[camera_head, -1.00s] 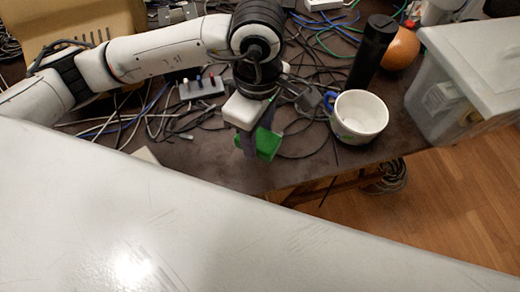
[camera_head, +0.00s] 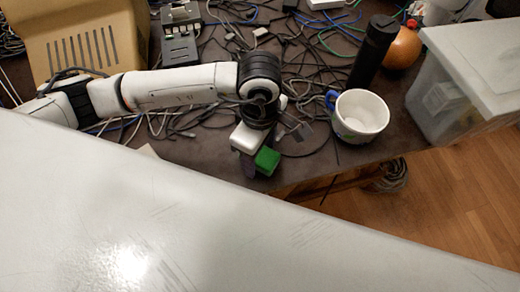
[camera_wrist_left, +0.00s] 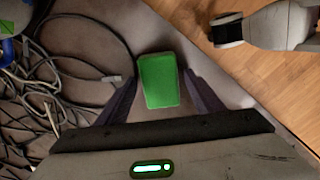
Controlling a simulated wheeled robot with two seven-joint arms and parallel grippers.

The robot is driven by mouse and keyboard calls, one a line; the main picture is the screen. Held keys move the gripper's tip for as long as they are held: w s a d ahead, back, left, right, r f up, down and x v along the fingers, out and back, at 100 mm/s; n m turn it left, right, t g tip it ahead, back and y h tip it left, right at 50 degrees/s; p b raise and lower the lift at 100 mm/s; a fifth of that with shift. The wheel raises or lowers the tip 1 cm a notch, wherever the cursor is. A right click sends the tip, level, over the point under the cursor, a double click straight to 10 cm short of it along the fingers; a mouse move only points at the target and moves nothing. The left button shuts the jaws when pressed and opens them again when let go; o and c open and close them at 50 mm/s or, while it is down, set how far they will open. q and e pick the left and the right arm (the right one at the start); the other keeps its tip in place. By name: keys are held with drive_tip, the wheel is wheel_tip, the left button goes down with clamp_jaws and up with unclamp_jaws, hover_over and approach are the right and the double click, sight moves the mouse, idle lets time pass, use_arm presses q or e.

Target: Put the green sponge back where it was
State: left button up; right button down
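The green sponge (camera_head: 267,160) is near the front edge of the dark table, at the end of my left arm. In the left wrist view the sponge (camera_wrist_left: 159,80) sits between the two dark fingers of my left gripper (camera_wrist_left: 160,84), one on each side. I cannot tell whether its underside touches the table.
A white mug with a blue handle (camera_head: 360,117) stands right of the gripper. Behind it are a black cylinder (camera_head: 373,52) and an orange round object (camera_head: 402,48). A clear lidded bin (camera_head: 440,105) is at right. Loose cables (camera_head: 300,75) cover much of the table (camera_head: 205,155).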

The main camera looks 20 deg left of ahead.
sight(260, 155)
use_arm(q)
wheel_tip(260, 155, up, 12)
drive_tip(key=shift+b, duration=0.4)
idle(0.7)
